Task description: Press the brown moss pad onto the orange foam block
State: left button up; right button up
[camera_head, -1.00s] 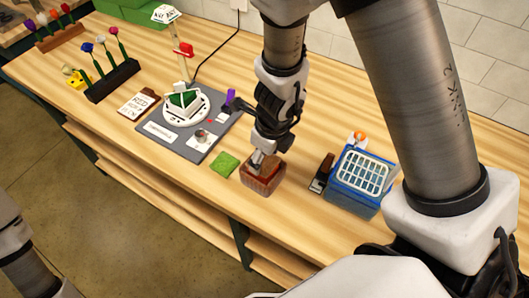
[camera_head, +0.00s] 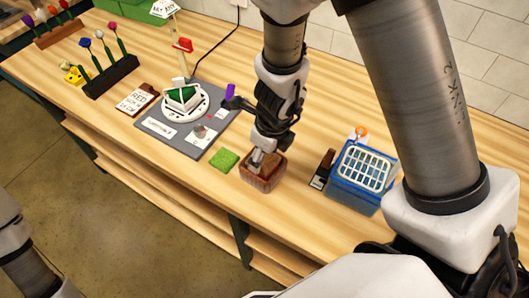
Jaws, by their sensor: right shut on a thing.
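A small brown basket (camera_head: 262,182) stands near the front edge of the table. My right gripper (camera_head: 258,164) reaches down into its top and is shut on a brown piece (camera_head: 270,160), which looks like the brown moss pad. The fingers hide part of it, and I cannot tell what it touches inside the basket. I cannot make out an orange foam block; it may be hidden in the basket under the pad. A flat green pad (camera_head: 224,161) lies just left of the basket. My left gripper is out of view.
A grey mat (camera_head: 185,137) with a white round stand (camera_head: 168,107) lies left of the basket. A blue crate (camera_head: 350,192) with a white grid and a small dark block (camera_head: 323,170) stand to the right. Racks of flowers (camera_head: 110,78) are at the far left.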

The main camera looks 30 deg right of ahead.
jog(key=shift+f, duration=0.2)
jog(key=o, duration=0.9)
jog(key=shift+c, duration=0.2)
jog(key=shift+o, duration=0.7)
jog(key=shift+r, duration=0.15)
jog(key=shift+r+p, duration=2.9)
jog(key=shift+r, duration=0.05)
